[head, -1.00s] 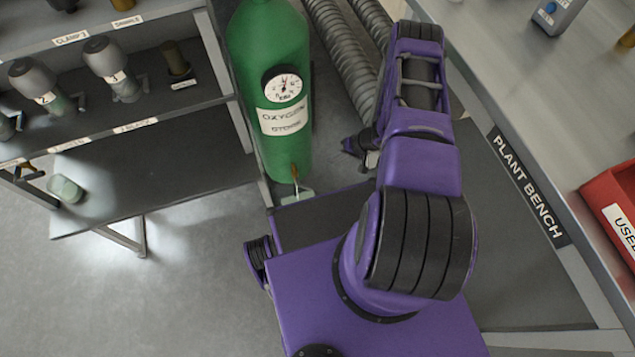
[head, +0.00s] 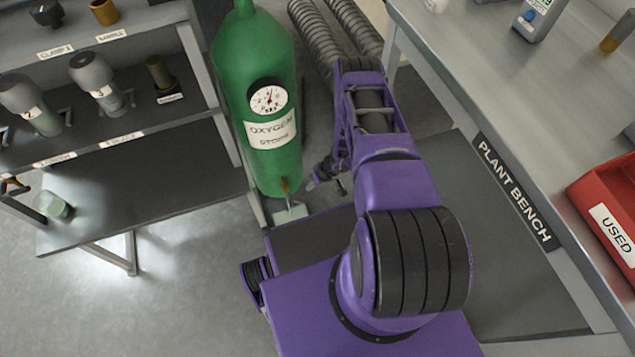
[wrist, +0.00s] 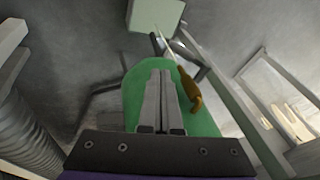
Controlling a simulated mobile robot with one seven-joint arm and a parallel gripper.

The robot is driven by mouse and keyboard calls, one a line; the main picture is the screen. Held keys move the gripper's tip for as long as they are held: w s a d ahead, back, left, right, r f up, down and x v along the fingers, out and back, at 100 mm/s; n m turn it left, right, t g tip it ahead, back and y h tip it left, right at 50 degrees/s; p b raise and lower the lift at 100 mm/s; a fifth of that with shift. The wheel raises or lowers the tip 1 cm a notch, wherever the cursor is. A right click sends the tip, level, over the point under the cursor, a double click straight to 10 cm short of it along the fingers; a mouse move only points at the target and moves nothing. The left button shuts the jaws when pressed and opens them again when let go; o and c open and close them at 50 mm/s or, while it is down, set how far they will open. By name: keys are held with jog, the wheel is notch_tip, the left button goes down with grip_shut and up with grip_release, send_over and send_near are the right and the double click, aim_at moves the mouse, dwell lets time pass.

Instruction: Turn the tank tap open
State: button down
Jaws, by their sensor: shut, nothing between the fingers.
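The green oxygen tank (head: 255,48) stands upright between the shelf and the bench, with a round dial (head: 268,97) on its front. The tap, a small orange-brown lever (head: 285,186), sits low on the tank's front. It also shows in the wrist view as a curved brown lever (wrist: 188,85) with a thin pale spout. My gripper (head: 314,182) is low beside the tank, just right of the tap. In the wrist view my gripper's fingers (wrist: 160,73) are together and empty, in front of the green tank (wrist: 131,98). The lever is right of the fingers, seemingly apart from them.
A pale block (head: 290,213) lies below the tap. A grey shelf (head: 150,185) with several canisters and a glass cup (head: 54,205) stands left. Ribbed hoses (head: 318,40) run behind my arm. The plant bench (head: 480,90), holding a red bin (head: 600,195), bounds the right.

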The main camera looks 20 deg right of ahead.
jog(key=shift+s+a+f, duration=0.15)
jog(key=shift+a+f, duration=0.7)
jog(key=shift+a, duration=0.05)
jog(key=shift+s+a+f, duration=0.15)
jog(key=shift+a+f, duration=0.65)
jog(key=shift+a, duration=0.05)
